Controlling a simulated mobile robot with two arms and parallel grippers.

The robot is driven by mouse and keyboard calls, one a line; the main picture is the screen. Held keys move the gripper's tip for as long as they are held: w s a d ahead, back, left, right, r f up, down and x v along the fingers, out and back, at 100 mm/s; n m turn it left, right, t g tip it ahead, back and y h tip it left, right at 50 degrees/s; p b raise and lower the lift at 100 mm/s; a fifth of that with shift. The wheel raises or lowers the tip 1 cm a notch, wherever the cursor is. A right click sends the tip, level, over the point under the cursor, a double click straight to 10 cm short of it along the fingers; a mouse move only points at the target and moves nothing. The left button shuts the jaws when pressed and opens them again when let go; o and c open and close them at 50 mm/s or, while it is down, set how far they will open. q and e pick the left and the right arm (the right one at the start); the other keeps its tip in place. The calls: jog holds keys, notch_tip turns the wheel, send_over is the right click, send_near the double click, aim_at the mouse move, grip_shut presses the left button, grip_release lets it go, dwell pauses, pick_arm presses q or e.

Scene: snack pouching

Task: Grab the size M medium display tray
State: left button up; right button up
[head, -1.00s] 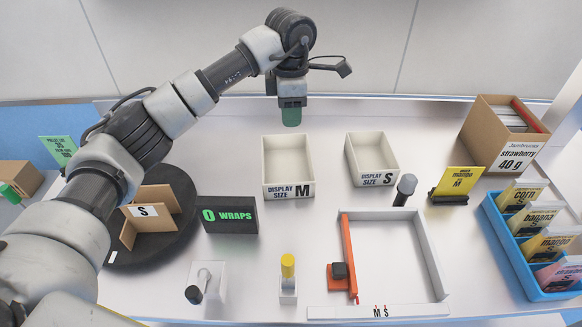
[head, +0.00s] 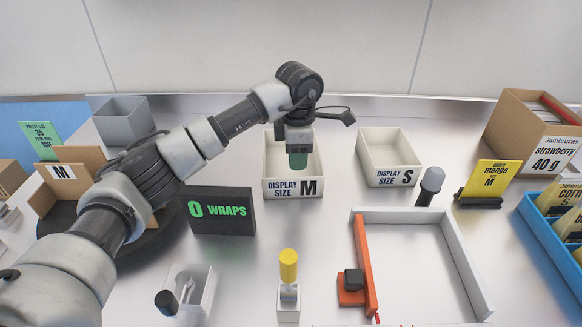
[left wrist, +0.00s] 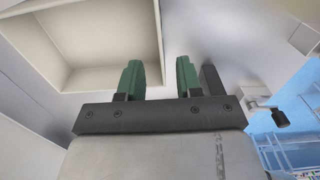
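The size M display tray (head: 270,172) is a cream open box with "DISPLAY SIZE M" on its front wall, on the table in the head view. My left gripper (head: 298,160) points down over its right part. In the left wrist view the tray (left wrist: 105,40) is at upper left and looks empty. There the gripper's green fingers (left wrist: 158,80) are apart with nothing clamped, and the tray's right wall shows in line with the gap between them. I cannot tell whether the fingers straddle that wall. My right gripper is not in view.
The similar size S tray (head: 388,173) stands to the right. A black "0 WRAPS" block (head: 221,212) is at front left, near the turntable with cardboard dividers (head: 68,182).

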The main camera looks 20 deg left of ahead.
aim_at(293, 180)
pick_arm(q)
notch_tip(293, 180, down, 2)
jog(key=f, duration=0.1)
jog(key=f+p, duration=0.1)
jog(key=f, duration=0.2)
jog(key=shift+s+a+f+p, duration=0.25)
jog(key=shift+a+f+p, duration=0.1)
jog(key=shift+a+f, duration=0.05)
jog(key=shift+f, duration=0.35)
jog(key=shift+c, duration=0.3)
grip_shut()
